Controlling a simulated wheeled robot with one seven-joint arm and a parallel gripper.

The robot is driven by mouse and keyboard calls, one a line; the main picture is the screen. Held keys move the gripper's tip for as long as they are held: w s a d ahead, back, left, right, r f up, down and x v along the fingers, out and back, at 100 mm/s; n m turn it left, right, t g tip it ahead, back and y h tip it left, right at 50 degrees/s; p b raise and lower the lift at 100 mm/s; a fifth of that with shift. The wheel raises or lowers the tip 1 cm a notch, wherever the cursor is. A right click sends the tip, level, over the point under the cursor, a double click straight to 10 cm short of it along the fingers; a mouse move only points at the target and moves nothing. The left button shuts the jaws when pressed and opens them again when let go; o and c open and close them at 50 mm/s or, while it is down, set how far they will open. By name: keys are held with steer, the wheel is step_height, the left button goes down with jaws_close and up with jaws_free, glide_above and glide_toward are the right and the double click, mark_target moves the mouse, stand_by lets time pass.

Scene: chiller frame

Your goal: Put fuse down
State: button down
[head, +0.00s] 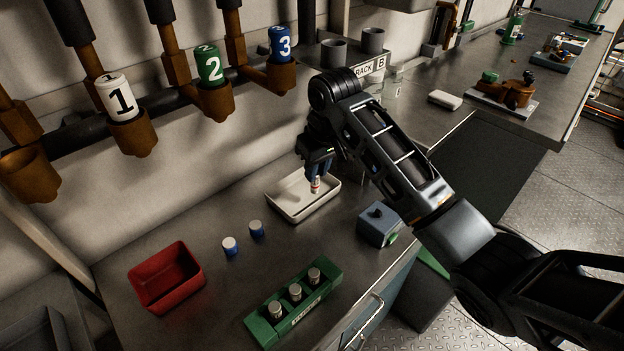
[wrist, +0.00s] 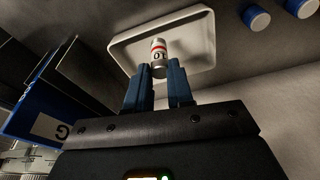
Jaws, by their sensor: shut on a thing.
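The fuse (head: 315,185) is a small white cylinder with a red band and metal ends. It also shows in the wrist view (wrist: 159,55), with dark markings on its side. My gripper (head: 317,172) is shut on the fuse and points down over a white tray (head: 283,205). In the wrist view, the blue fingers (wrist: 159,85) sit on either side of the fuse's near end, with the tray (wrist: 125,44) behind it. Whether the fuse touches the tray floor I cannot tell.
Two blue-and-white caps (head: 243,238) stand left of the tray. A red bin (head: 140,284) and a green rack (head: 262,333) with three cylinders are nearer the front. A blue-grey box (head: 376,228) stands right of the tray.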

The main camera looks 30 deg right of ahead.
steer(key=shift+w+a+f, duration=0.2)
steer(key=shift+w+f, duration=0.25)
steer(key=shift+w, duration=0.25)
steer(key=shift+s+p+x, duration=0.2)
steer(key=shift+x, duration=0.8)
steer(key=shift+s+p+x, duration=0.15)
steer(key=shift+s+x, duration=0.1)
steer(key=shift+x, duration=0.75)
steer(key=shift+f, duration=0.1)
steer(key=c, duration=1)
jaws_free()
steer(key=v, duration=1.2)
steer(key=shift+b, duration=0.35)
